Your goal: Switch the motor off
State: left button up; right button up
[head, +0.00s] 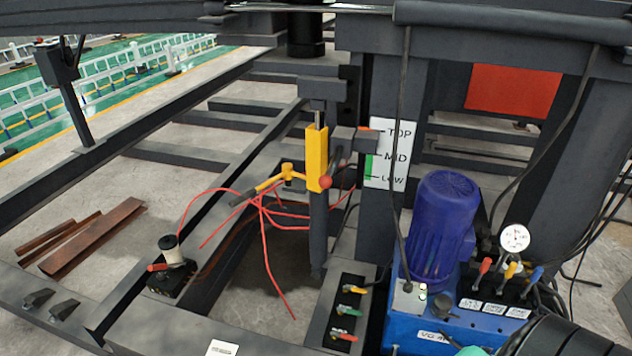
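The blue motor (440,235) stands upright on a blue power unit (408,335) at the lower right. A small grey switch box (407,299) sits at the motor's lower left, with a small light green spot (423,291) beside it. I cannot tell the switch's position. A dark ribbed part, which looks like my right arm, comes in at the bottom right. A teal part (471,351) shows at the bottom edge, below the switch box and apart from it. It may belong to my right gripper, whose fingers I cannot make out. My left gripper is out of view.
Red, yellow and blue levers (511,270) and a round gauge (515,238) stand right of the motor. A valve panel (345,312) with coloured handles lies to its left. A TOP/MID/LOW sign (390,155) is behind. Black cables hang near the motor.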

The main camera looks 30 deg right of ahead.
aim_at(408, 286)
jog(key=z, duration=1.8)
